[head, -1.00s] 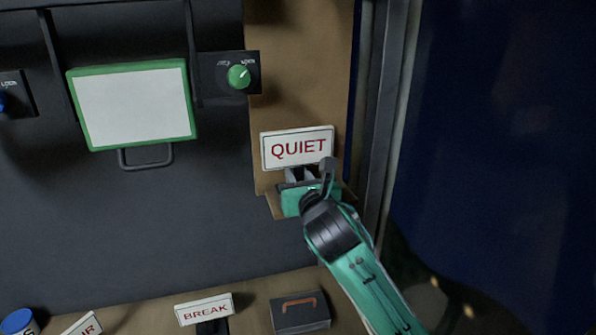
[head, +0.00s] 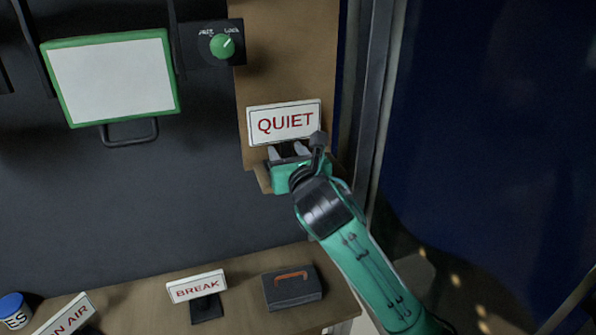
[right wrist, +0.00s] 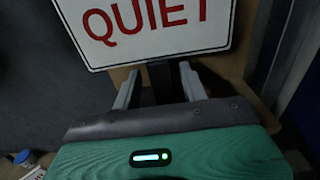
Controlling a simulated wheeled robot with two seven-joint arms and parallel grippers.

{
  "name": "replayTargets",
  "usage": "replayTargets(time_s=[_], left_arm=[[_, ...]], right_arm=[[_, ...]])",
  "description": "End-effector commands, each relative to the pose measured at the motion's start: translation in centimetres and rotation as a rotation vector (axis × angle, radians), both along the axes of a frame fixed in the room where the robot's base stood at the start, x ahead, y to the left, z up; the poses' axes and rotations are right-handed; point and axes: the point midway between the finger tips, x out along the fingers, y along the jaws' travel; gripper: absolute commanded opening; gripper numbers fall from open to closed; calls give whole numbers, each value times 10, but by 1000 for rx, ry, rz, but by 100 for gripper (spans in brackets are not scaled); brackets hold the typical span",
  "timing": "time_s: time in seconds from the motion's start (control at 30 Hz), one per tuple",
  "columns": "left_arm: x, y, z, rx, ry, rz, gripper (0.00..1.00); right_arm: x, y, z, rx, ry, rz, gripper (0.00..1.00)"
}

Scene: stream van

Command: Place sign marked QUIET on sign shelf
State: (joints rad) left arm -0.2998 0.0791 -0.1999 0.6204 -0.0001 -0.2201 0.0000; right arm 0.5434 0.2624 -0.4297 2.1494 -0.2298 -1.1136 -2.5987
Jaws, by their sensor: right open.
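The QUIET sign (head: 284,122) is a white board with red letters, upright above the small wooden sign shelf (head: 262,180) on the brown panel. My right gripper (head: 289,151) is at the shelf, just below the board. In the right wrist view its two fingers are apart, one on each side of the sign's dark stand (right wrist: 163,82), with gaps visible. The board (right wrist: 150,30) fills the top of that view. The stand's foot is hidden behind the gripper, so its contact with the shelf cannot be seen. My left gripper is not in view.
A BREAK sign (head: 196,287), an ON AIR sign (head: 67,316), a dark case with an orange handle (head: 291,288) and a blue-lidded tub (head: 13,309) are on the bench below. A green-framed whiteboard (head: 112,78) and green knob (head: 222,45) are left of the panel.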

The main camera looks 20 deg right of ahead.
Motion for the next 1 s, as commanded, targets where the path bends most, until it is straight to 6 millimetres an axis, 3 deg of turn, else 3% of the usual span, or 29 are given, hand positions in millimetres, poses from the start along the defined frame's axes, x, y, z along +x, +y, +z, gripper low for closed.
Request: replayTargets(time_s=[0.3,0.5,0.7,1.0], left_arm=[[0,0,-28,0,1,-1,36],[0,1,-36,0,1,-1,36],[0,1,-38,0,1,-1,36],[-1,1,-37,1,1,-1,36]], right_arm=[[-65,-2,-4,-2,-4,1,43],[-95,-3,-2,0,-3,1,43],[-106,-4,-1,0,0,0,43],[-106,-4,-1,0,0,0,43]])
